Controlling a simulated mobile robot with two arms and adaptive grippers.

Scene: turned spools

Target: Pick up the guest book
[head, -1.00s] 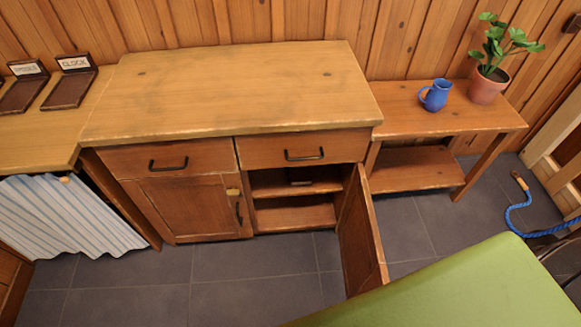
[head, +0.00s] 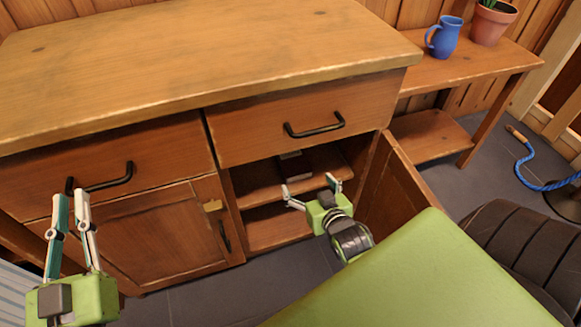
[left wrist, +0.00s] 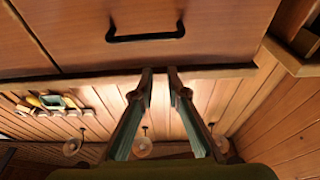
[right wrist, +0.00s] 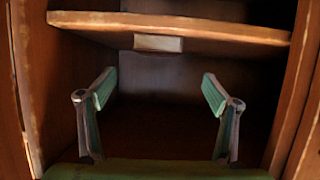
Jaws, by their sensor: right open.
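A dark, flat thing with pale parts (head: 293,166), which looks like the guest book, lies on the upper shelf inside the open cabinet. In the right wrist view only a pale block-like end (right wrist: 158,43) shows at the shelf edge; the rest is hidden. My right gripper (head: 308,184) is open and empty at the cabinet opening, just in front of the book and apart from it. It also shows in the right wrist view (right wrist: 158,82). My left gripper (head: 73,198) is empty before the left drawer, its fingers pointing up with a narrow gap between the tips.
The open cabinet door (head: 392,190) stands close to the right of my right gripper. The drawer above has a black handle (head: 314,126). A side table with a blue mug (head: 444,38) and a potted plant (head: 490,22) is at right.

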